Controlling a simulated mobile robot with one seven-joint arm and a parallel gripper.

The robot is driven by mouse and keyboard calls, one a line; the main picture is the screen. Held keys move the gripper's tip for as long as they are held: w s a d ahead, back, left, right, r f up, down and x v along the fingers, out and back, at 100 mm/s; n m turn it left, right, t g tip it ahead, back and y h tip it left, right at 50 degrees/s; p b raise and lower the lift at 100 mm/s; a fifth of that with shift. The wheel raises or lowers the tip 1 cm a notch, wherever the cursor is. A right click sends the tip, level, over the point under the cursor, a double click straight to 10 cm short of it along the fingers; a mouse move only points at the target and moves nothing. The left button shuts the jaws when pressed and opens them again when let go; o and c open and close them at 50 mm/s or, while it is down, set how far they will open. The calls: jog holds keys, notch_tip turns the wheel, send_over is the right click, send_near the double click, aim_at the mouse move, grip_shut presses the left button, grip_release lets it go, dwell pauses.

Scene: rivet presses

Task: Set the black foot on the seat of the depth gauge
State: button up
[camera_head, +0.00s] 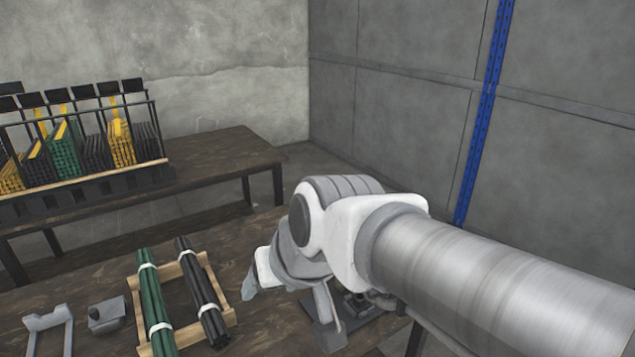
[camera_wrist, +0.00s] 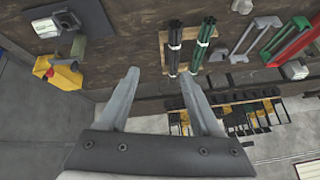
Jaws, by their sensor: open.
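My gripper (camera_wrist: 160,73) is open and empty in the wrist view, its two fingers apart above the dark wooden bench. A device with a grey plate and a dark block (camera_wrist: 66,20) stands at the top left of the wrist view. It may be the depth gauge, but I cannot tell. In the head view a similar dark device (camera_head: 357,304) is partly hidden behind my arm. I cannot pick out the black foot for certain. A black banded bundle of rods (camera_head: 202,290) lies on a wooden frame (camera_head: 229,315), apart from my gripper.
A green bundle (camera_head: 154,300) lies beside the black one. A grey block (camera_head: 106,316) and a grey bracket (camera_head: 48,322) are left of the frame. A yellow and grey object (camera_wrist: 64,76) is near the bench edge. A loaded rack (camera_head: 90,182) stands on the back table (camera_head: 220,160).

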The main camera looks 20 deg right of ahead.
jog(key=s+d+g+h, duration=0.1)
jog(key=s+d, duration=0.2)
jog(key=s, duration=0.2)
jog(key=shift+s+d+f+n+h, duration=0.15)
jog(key=shift+s+f+n+h, duration=0.15)
jog(key=shift+s, duration=0.1)
